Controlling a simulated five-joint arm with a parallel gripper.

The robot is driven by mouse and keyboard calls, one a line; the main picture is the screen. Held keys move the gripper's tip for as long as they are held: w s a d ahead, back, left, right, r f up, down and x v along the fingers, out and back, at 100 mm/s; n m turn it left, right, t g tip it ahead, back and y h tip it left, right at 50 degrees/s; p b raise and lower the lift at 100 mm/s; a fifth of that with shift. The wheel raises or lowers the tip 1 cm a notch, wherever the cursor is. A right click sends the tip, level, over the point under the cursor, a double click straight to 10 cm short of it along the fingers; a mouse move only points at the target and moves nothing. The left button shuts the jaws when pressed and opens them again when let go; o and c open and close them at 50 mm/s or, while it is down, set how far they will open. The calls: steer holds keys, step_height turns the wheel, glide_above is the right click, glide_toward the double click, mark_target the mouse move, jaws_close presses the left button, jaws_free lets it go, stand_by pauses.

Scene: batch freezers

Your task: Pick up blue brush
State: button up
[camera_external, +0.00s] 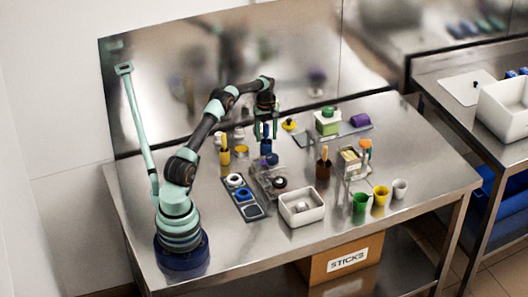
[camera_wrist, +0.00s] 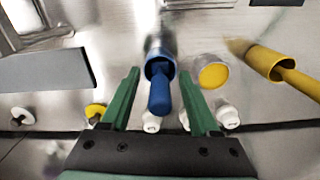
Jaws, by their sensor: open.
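In the wrist view a blue brush (camera_wrist: 160,95) stands in a blue cup (camera_wrist: 158,58), its handle pointing toward my gripper. My gripper (camera_wrist: 162,82) is open, with one green finger on each side of the brush handle and visible gaps to it. In the external view my gripper (camera_external: 266,128) points down above the blue cup (camera_external: 266,146) at the back middle of the steel table. The brush is mostly hidden by the fingers there. I cannot tell how deep the fingers reach along the handle.
A yellow cup with a brush (camera_external: 225,151) stands left of the blue cup. White knobs (camera_wrist: 228,115) and a yellow lid (camera_wrist: 213,75) are close by. A clear bin (camera_external: 270,182), white tub (camera_external: 301,208) and coloured cups (camera_external: 380,195) stand nearer the front. The back wall is close behind.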

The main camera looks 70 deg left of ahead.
steer(key=shift+f, duration=0.25)
jaws_close()
steer(key=shift+r, duration=0.2)
step_height(320, 180, up, 20)
steer(key=shift+f, duration=0.15)
stand_by(0.5)
